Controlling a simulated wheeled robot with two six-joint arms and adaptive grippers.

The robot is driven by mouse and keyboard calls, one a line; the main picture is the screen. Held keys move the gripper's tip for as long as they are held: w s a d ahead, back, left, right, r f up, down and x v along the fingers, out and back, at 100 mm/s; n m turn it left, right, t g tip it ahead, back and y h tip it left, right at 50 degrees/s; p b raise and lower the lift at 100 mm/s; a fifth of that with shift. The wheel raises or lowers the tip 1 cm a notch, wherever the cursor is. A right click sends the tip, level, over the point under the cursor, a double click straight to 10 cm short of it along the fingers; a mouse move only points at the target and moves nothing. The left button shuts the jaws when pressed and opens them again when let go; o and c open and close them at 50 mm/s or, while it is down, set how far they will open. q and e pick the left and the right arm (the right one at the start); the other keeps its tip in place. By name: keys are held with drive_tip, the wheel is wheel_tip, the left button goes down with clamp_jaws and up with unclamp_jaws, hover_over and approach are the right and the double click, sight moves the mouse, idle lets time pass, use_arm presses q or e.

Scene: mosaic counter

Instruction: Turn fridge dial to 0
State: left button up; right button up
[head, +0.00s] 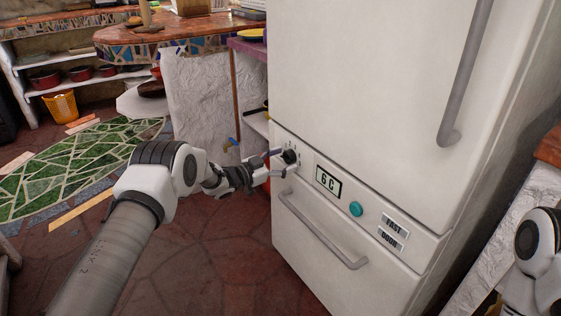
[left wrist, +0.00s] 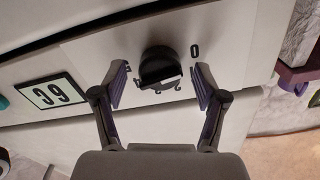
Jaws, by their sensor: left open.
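The white fridge (head: 360,110) has a black round dial (head: 291,156) at the left end of its control panel. My left gripper (head: 281,164) is at the dial. In the left wrist view, which is upside down, the dial (left wrist: 158,66) sits between the two spread fingers of the open gripper (left wrist: 160,80), with gaps on both sides. A "0" mark (left wrist: 195,51) is printed to the dial's right there; other marks are partly hidden by the dial and fingers. The display (head: 328,182) reads 6 C. My right gripper is out of view.
A teal button (head: 356,209) and the FAST and DOOR labels (head: 394,230) are right of the display. A drawer handle (head: 322,230) runs below the panel. A mosaic counter (head: 180,36) stands behind at the left. The floor in front is clear.

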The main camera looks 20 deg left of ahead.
use_arm(q)
drive_tip(key=v, duration=1.2)
